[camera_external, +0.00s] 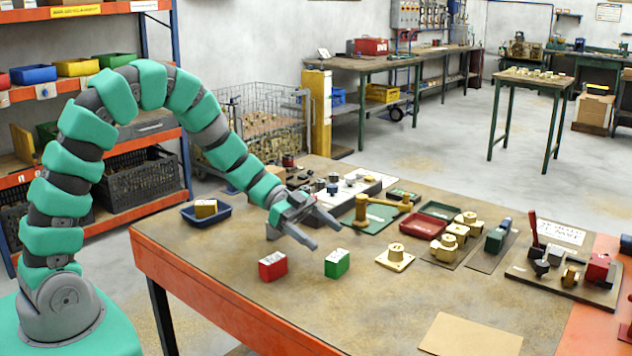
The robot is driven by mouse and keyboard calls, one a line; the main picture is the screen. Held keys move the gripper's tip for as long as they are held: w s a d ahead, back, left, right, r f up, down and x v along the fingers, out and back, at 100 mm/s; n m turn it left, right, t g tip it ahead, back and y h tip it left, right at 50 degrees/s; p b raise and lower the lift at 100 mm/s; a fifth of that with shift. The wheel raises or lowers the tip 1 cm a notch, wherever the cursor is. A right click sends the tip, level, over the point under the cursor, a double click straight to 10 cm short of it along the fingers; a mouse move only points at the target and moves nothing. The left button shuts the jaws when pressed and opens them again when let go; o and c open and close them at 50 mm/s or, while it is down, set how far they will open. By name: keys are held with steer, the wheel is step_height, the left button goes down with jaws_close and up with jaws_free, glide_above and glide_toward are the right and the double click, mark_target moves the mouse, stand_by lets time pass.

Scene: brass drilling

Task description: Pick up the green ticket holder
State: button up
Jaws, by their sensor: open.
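The green ticket holder (337,263) is a small green block with a white label on top. It stands on the workbench (300,310), right of a similar red block (272,265). My gripper (327,232) is open, with its two fingers spread and pointing down to the right. It is above the bench, and nothing shows between the fingers. In the picture it lies just above the green holder and appears apart from it. How far the fingertips are from the holder in depth I cannot tell.
A brass part on a pale plate (395,256) stands right of the green holder. A blue tray (206,212) is at the left, and a tan sheet (470,335) lies in front. The bench's front middle is clear.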

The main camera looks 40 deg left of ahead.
mark_target(336, 254)
step_height(336, 254, down, 3)
steer(key=shift+f+b, duration=0.1)
steer(key=shift+b, duration=0.2)
steer(key=shift+x, duration=1.05)
steer(key=shift+d, duration=0.45)
steer(key=c, duration=1.1)
